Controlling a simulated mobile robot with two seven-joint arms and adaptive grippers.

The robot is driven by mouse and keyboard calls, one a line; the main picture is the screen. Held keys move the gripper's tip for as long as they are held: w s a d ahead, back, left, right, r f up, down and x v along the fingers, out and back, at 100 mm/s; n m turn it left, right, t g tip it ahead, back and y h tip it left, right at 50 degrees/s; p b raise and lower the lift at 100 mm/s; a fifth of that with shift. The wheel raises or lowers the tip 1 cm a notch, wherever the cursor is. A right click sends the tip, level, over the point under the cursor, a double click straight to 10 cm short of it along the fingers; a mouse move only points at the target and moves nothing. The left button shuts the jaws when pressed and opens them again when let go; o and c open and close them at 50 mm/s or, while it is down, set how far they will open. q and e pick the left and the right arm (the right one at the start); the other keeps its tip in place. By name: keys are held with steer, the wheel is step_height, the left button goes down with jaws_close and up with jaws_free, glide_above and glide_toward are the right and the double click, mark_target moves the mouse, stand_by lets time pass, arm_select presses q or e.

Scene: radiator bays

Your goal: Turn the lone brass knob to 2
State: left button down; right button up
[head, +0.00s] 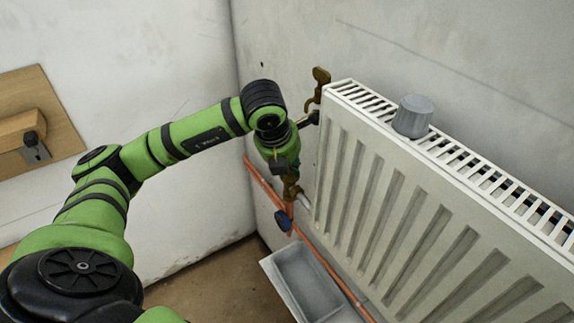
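Another brass piece (319,80) stands upright at the radiator's top left corner, above the wrist. Which brass part is the lone knob I cannot tell, and no numbers can be read. My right gripper is out of view.
A grey ribbed knob-like piece (413,116) sits on the radiator's top grille. A blue handle (284,220) is on the copper pipe (333,277) below. A grey tray (303,281) lies on the floor. A wooden board with a latch (35,148) is on the left wall.

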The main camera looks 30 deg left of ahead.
arm_select(q)
steer(key=shift+s+d+f, duration=0.1)
steer(key=shift+d+f, duration=0.05)
steer(key=c, duration=1.1)
jaws_free()
steer(key=shift+r, duration=0.35)
steer(key=v, duration=0.7)
